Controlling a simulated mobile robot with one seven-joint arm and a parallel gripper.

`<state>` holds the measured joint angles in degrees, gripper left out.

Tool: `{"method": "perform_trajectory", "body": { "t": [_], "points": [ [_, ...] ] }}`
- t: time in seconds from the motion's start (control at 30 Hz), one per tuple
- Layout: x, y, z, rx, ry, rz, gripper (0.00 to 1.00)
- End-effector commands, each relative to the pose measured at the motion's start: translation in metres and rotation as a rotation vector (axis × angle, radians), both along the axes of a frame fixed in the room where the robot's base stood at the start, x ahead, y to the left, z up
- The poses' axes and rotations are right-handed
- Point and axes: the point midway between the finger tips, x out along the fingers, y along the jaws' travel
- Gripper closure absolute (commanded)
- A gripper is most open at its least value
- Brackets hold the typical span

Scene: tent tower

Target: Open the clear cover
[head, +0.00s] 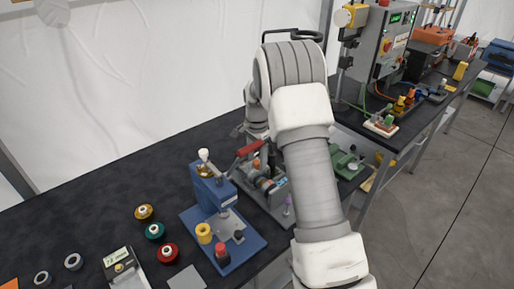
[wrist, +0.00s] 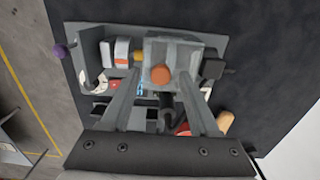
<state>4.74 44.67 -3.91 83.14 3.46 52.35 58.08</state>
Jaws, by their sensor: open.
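A grey bench device (head: 270,183) stands on the dark table, partly hidden behind my arm in the head view. In the wrist view, a pale, see-through box-like part (wrist: 182,52), which looks like the clear cover, sits on this device's grey base (wrist: 219,48). It appears closed, though this is hard to tell. An orange round knob (wrist: 161,75) is on its near side. My gripper (wrist: 159,88) is open above the device, its two fingers apart on either side of the knob in the picture. Contact cannot be told. In the head view my arm hides most of the gripper.
A blue press (head: 212,190) stands left of the device, with yellow and red-black parts on its base. Several coloured spools lie farther left. A grey control box (head: 378,45) stands on the back table.

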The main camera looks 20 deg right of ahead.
Motion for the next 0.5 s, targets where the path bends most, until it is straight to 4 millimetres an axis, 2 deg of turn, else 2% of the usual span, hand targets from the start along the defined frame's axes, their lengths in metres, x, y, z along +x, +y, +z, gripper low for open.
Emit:
{"method": "perform_trajectory", "body": {
  "t": [0.17, 0.5],
  "points": [
    [0.001, 0.0, 0.024, -0.001, -0.005, 0.0, 0.38],
    [0.001, 0.0, 0.107, -0.001, -0.007, 0.0, 0.38]
  ]
}}
